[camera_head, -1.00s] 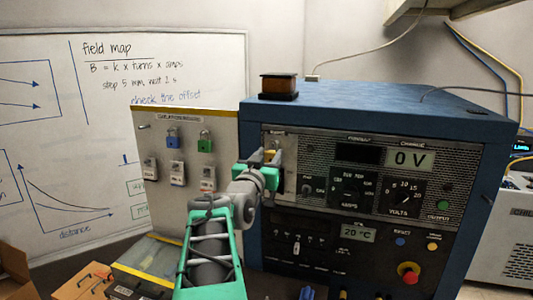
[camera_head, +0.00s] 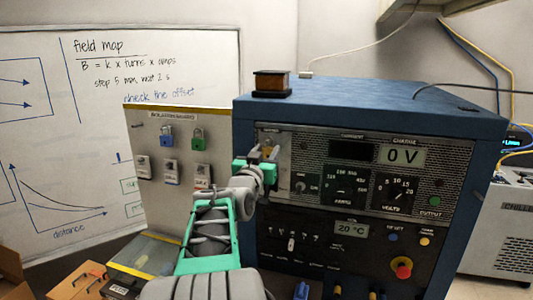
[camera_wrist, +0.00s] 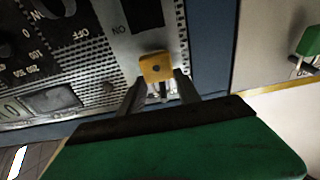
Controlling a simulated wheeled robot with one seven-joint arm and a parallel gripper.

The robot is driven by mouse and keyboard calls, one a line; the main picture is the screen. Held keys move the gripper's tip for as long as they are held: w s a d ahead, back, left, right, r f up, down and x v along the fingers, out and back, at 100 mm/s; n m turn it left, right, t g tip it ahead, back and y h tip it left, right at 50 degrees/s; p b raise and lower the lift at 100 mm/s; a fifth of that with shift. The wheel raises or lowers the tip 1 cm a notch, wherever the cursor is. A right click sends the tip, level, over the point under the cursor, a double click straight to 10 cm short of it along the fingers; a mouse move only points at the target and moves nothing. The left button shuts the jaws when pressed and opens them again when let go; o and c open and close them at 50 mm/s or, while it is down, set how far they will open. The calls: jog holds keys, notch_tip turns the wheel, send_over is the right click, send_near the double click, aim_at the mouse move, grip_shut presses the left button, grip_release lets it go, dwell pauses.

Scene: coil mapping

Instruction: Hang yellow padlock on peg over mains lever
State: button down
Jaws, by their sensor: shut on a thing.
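My gripper (camera_wrist: 157,92) is shut on the yellow padlock (camera_wrist: 155,67), whose small body shows between and just beyond the fingertips in the wrist view. In the head view my gripper (camera_head: 265,162) is at the upper left of the power supply's front, with the padlock (camera_head: 268,151) partly hidden by the fingers. A pale metal switch plate (camera_wrist: 141,38) with ON lettering lies behind the padlock. The padlock's shackle and the peg cannot be made out. The mains lever is not clearly visible, and contact between padlock and plate cannot be told.
The blue power supply cabinet (camera_head: 370,102) carries knobs and displays. To its left stands a lockout board (camera_head: 215,122) with a blue padlock (camera_head: 166,136), a green padlock (camera_head: 198,137) and tags.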

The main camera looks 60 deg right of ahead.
jog(key=c, duration=0.8)
grip_release()
jog(key=shift+o, duration=0.2)
